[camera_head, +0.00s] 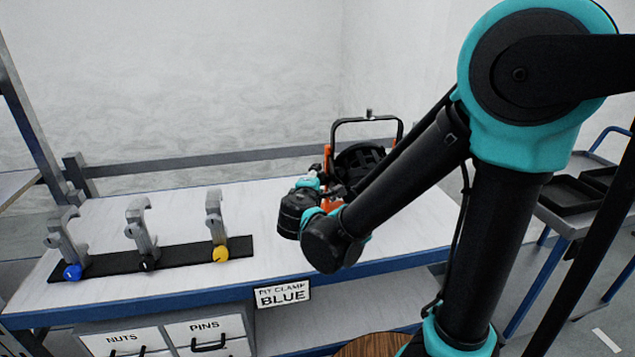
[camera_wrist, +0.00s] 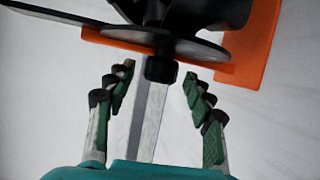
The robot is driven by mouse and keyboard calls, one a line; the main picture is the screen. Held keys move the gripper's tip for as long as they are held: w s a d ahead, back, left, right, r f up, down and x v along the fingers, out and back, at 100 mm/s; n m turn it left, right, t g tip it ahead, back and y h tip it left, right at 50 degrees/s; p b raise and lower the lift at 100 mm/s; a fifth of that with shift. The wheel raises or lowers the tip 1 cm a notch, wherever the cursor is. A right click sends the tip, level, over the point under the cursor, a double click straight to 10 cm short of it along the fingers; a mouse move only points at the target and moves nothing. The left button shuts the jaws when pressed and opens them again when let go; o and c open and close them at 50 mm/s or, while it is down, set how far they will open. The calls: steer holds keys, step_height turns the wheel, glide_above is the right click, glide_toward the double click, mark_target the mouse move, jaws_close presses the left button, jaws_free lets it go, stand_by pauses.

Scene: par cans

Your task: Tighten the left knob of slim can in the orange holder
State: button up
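The slim can (camera_head: 358,160) is a black lamp with a tall black yoke. It stands in the orange holder (camera_head: 328,165) at the back right of the bench, partly hidden behind my arm. In the wrist view, the orange holder (camera_wrist: 258,45) is at the upper right beside the black can body (camera_wrist: 225,12). A black knob (camera_wrist: 161,69) hangs at upper centre below a grey disc. My gripper (camera_wrist: 158,75) is open, with its green-padded fingers on either side of the knob, apart from it.
Three grey clamps with blue (camera_head: 72,271), black (camera_head: 148,262) and yellow (camera_head: 220,253) knobs stand on a black strip (camera_head: 185,257) at the bench's left. A "FIT CLAMP BLUE" sign (camera_head: 283,294) is on the front edge. A cart with black trays (camera_head: 575,195) stands right.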

steer(key=v, duration=1.2)
stand_by(0.4)
